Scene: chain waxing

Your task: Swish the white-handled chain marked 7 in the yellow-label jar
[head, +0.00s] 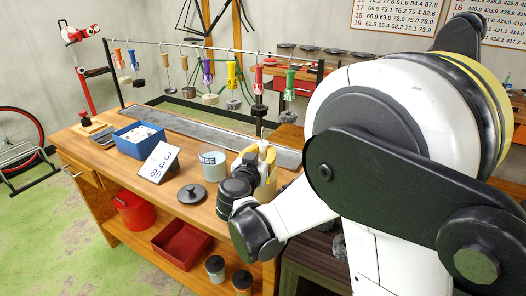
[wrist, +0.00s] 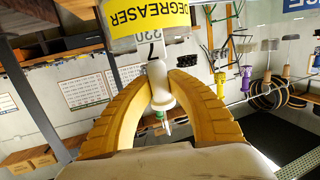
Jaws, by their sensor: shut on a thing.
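My gripper (wrist: 162,98) has its two curved yellow fingers closed around a white handle (wrist: 158,82) in the wrist view. A dark 7 shows at the handle's end that meets the jar. The yellow-label jar (wrist: 122,18), reading DEGREASER, fills the top of that view, in line with the handle. The chain itself is hidden, and I cannot tell how deep it is in the jar. In the head view my gripper (head: 264,166) is over the bench, right of the RINSE jar; the white handle and yellow-label jar are not clear there.
The RINSE jar (head: 209,165) and a black lid (head: 192,194) stand close left of my gripper. A card with numbers (head: 159,162) and a blue bin (head: 139,139) are further left. Coloured-handled chains hang from a rail (head: 190,46) behind.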

